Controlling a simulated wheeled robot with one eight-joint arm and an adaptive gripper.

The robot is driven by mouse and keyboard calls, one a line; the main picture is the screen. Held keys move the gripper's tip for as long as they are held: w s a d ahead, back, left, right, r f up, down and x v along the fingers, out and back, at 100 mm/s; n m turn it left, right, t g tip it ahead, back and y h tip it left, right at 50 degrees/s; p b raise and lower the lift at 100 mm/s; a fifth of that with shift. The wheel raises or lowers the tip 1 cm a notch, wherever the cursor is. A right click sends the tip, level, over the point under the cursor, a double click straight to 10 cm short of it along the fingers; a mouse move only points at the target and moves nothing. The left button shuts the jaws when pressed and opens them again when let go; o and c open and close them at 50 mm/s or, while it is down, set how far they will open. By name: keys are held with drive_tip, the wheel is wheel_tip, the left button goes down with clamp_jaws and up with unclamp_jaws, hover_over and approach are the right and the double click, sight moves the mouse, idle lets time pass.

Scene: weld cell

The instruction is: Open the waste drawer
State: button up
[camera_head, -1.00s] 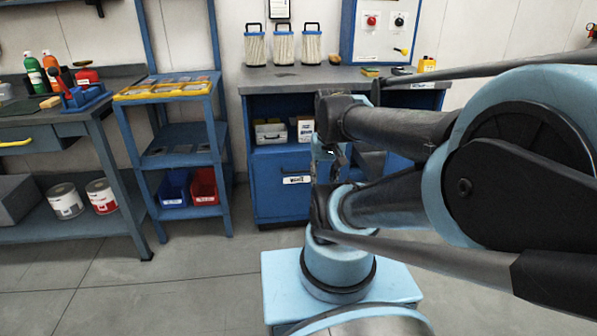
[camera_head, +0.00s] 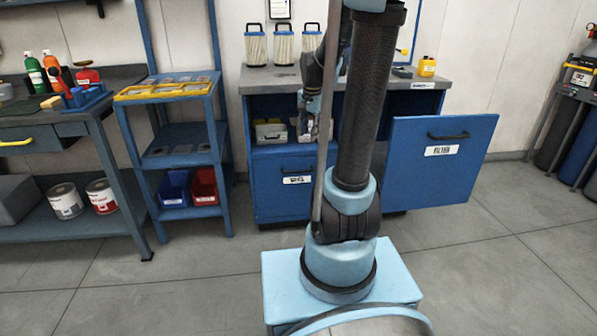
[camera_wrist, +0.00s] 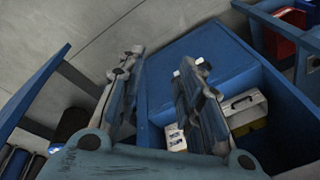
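My gripper (camera_head: 309,112) is in front of the open compartment above the drawer, partly hidden by my arm. In the wrist view my gripper (camera_wrist: 158,90) has its fingers apart with nothing between them. Whether it touches anything is not clear.
A blue panel labelled FILTER (camera_head: 440,175) stands open at the cabinet's right. A light case (camera_head: 270,132) sits in the compartment; it also shows in the wrist view (camera_wrist: 243,106). A blue shelf rack (camera_head: 180,138) stands left. Floor right of my base is clear.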

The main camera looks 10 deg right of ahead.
drive_tip(key=w+f+m, duration=0.2)
drive_tip(key=w+f, duration=0.1)
drive_tip(key=w, duration=0.4)
drive_tip(key=w+f+m, duration=0.2)
drive_tip(key=w+f, duration=0.1)
drive_tip(key=w, duration=0.4)
drive_tip(key=m, duration=0.5)
approach(299, 168)
drive_tip(key=f, duration=0.2)
drive_tip(key=s+f, duration=0.1)
drive_tip(key=f, duration=0.1)
drive_tip(key=s+f, duration=0.1)
drive_tip(key=f, duration=0.2)
drive_tip(key=shift+s+a+f, duration=0.1)
drive_tip(key=shift+s+a, duration=0.15)
drive_tip(key=shift+a, duration=0.05)
clamp_jaws()
drive_tip(key=shift+a, duration=0.1)
